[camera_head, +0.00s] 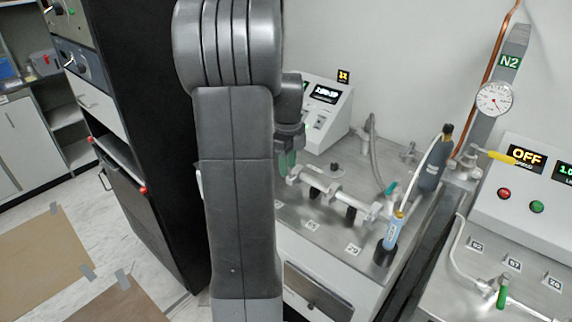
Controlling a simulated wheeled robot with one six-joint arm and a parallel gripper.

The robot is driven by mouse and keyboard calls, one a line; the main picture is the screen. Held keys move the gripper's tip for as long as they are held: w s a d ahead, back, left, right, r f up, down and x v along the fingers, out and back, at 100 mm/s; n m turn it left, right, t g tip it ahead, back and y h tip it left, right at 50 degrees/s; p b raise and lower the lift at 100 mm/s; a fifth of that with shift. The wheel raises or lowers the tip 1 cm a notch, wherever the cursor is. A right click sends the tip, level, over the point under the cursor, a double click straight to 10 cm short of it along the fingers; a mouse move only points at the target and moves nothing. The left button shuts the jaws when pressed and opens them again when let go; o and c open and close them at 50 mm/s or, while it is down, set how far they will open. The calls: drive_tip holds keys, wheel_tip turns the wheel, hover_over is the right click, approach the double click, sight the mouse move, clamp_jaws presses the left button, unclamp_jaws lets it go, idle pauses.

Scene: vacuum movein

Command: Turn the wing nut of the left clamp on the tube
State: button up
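A pale metal tube (350,200) runs across the grey bench top, sloping down to the right, with clamp fittings along it. The fitting at its left end (294,175), which looks like the left clamp, sits just below my gripper (287,163). Its wing nut cannot be made out at this size. My gripper points down, with greenish parts at its tip close to the left end of the tube. Whether it touches the clamp, and whether its fingers are open or shut, cannot be told. My arm hides the area to the left of the clamp.
A white display unit (327,112) stands behind the tube. A blue-and-white cylinder (391,232) and a dark grey bottle (432,165) stand at the right. A grey hose (376,150) rises behind. A second console (528,205) is farther right, and a black cabinet (150,130) is left.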

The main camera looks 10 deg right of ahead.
wheel_tip(320, 180, up, 14)
drive_tip(key=p, duration=1.1)
drive_tip(key=shift+r+p, duration=0.25)
drive_tip(key=shift+p, duration=0.15)
drive_tip(key=shift+a, duration=0.1)
idle(0.5)
wheel_tip(320, 180, up, 14)
drive_tip(key=b, duration=0.1)
drive_tip(key=shift+f, duration=0.15)
drive_tip(key=shift+o, duration=0.2)
